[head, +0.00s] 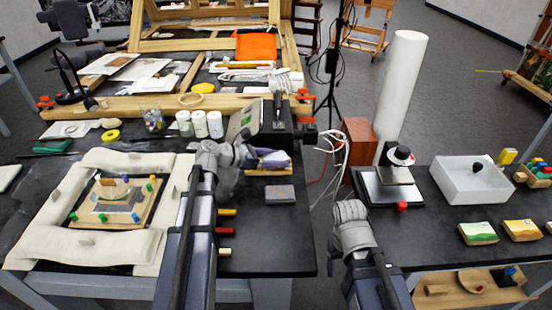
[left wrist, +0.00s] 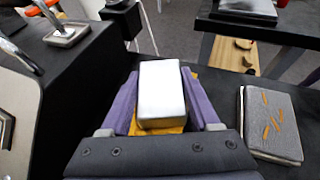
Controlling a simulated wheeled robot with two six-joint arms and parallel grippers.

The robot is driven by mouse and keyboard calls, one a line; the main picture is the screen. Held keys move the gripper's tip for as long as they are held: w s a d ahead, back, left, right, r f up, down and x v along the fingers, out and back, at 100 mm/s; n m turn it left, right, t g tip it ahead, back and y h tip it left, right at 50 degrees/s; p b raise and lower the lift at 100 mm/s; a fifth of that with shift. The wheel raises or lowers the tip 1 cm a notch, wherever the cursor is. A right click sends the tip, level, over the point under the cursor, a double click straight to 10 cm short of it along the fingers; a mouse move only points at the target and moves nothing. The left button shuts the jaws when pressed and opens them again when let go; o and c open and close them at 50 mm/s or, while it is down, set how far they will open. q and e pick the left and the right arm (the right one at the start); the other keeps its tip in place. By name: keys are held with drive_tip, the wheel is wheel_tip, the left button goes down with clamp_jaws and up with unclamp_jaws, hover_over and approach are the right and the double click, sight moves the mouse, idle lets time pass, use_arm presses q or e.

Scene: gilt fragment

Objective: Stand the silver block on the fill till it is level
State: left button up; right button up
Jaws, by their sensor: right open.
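The silver block (left wrist: 162,90) is between the purple fingers of my left gripper (left wrist: 160,78), which touch its two sides in the left wrist view. An orange-tan surface shows under and beside the block. I cannot make out the fill clearly there. My right gripper (head: 350,212) is open and empty by the right table.
Pale padded bolsters (head: 48,220) surround the fragment's board. A grey pad (head: 280,193) lies in front of the tan board. White jars (head: 200,123) stand behind. A white tub (head: 470,180) is on the right table (head: 425,235); a floor gap separates the tables.

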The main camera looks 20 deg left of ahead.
use_arm(q)
drive_tip(key=o, duration=0.5)
drive_tip(key=shift+o, duration=0.2)
drive_tip(key=p+v, duration=0.2)
drive_tip(key=v, duration=0.4)
drive_tip(key=shift+s+a+r+p, duration=0.1)
drive_tip(key=shift+a+r+p, duration=0.1)
drive_tip(key=shift+p, duration=0.15)
drive_tip(key=shift+s+a+r, duration=0.2)
drive_tip(key=shift+s+a, duration=0.25)
drive_tip(key=shift+a, duration=0.05)
drive_tip(key=shift+w+d+f, duration=0.1)
idle(1.8)
drive_tip(key=b+x, duration=0.3)
drive_tip(key=x, duration=0.4)
drive_tip(key=shift+w+d+f, duration=0.15)
drive_tip(key=shift+d+f, duration=0.05)
drive_tip(key=shift+d, duration=0.05)
drive_tip(key=shift+r+p, duration=0.5)
drive_tip(key=shift+p, duration=0.05)
drive_tip(key=shift+f, duration=0.1)
